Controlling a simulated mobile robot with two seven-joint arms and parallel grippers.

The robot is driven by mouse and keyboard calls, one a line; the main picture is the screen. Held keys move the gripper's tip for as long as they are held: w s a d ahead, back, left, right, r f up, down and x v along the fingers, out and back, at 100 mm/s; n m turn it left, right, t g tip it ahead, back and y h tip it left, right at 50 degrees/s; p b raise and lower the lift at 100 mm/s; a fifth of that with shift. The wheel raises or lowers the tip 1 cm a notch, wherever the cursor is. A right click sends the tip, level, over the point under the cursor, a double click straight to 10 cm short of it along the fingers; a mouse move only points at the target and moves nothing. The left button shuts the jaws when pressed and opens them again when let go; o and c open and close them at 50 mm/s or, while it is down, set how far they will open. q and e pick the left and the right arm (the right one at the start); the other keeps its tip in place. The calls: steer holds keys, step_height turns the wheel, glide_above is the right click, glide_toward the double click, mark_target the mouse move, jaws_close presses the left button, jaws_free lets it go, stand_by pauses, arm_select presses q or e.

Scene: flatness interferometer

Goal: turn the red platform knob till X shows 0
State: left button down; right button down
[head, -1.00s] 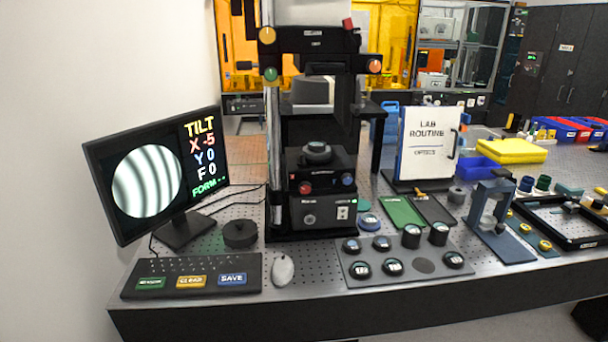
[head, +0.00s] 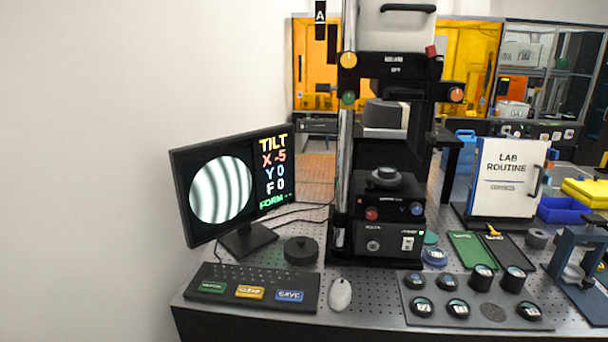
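The red platform knob (head: 371,214) is on the front left of the black platform block of the interferometer (head: 385,140). A blue knob (head: 417,209) is on the same block to its right. A round dark piece (head: 386,177) sits on top of the platform. The monitor (head: 240,185) at the left shows curved dark and light fringes in a circle, with TILT, X -5, Y 0, F 0 and a FORM line beside it. Neither of my grippers is in the head view.
A keypad with green, yellow and blue keys (head: 262,273), a mouse (head: 340,294) and a black round weight (head: 301,251) lie in front. A tray of dark round pieces (head: 470,291) is at front right. A Lab Routine board (head: 507,178) stands behind it.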

steer(key=c, duration=1.8)
jaws_free()
steer(key=shift+w+r, duration=0.15)
steer(key=shift+w, duration=0.15)
steer(key=shift+c, duration=0.2)
